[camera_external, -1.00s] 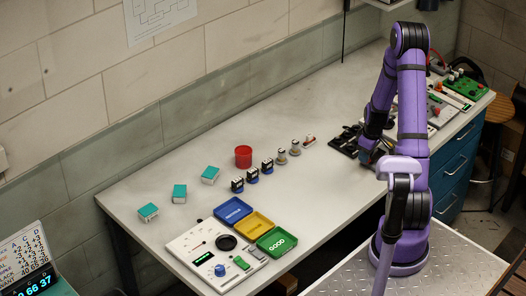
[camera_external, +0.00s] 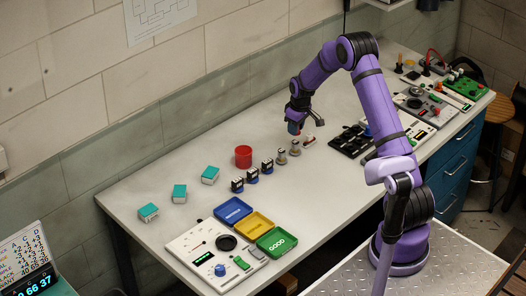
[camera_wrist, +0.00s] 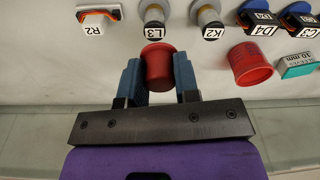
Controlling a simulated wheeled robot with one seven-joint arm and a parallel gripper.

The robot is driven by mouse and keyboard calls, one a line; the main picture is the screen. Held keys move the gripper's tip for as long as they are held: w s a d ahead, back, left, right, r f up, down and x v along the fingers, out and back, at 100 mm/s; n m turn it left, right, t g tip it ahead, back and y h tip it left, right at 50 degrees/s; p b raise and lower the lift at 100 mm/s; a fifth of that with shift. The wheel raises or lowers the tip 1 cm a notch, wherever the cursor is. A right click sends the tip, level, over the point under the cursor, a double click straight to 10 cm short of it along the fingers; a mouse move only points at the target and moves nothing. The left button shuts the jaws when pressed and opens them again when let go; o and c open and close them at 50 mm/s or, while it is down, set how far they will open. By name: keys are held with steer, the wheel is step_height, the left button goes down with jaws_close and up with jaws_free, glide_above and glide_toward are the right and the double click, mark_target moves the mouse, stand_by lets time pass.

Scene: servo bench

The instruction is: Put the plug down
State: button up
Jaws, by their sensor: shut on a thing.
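The plug, a red tapered round piece (camera_wrist: 157,66), sits between the blue fingers of my gripper (camera_wrist: 157,72) in the wrist view. My gripper is shut on it. In the external view my gripper (camera_external: 295,122) hangs over the back part of the bench (camera_external: 150,188), near the labelled small parts; the plug is mostly hidden there. The plug appears in line with the part labelled L3 (camera_wrist: 154,14) in the wrist view. I cannot tell how high the plug is held.
Near my gripper are parts R2 (camera_wrist: 97,14) and K2 (camera_wrist: 208,13). A black tray (camera_external: 350,141) lies to the right. Coloured bins (camera_external: 252,226) stand in front. Bare bench lies between.

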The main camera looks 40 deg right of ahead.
steer(key=r, duration=0.1)
glide_above(261, 152)
steer(key=s, duration=0.1)
step_height(261, 152, down, 9)
steer(key=shift+w+f, duration=0.1)
steer(key=shift+f, duration=0.1)
steer(key=shift+f, duration=0.1)
steer(key=o, duration=1)
steer(key=shift+c, duration=0.2)
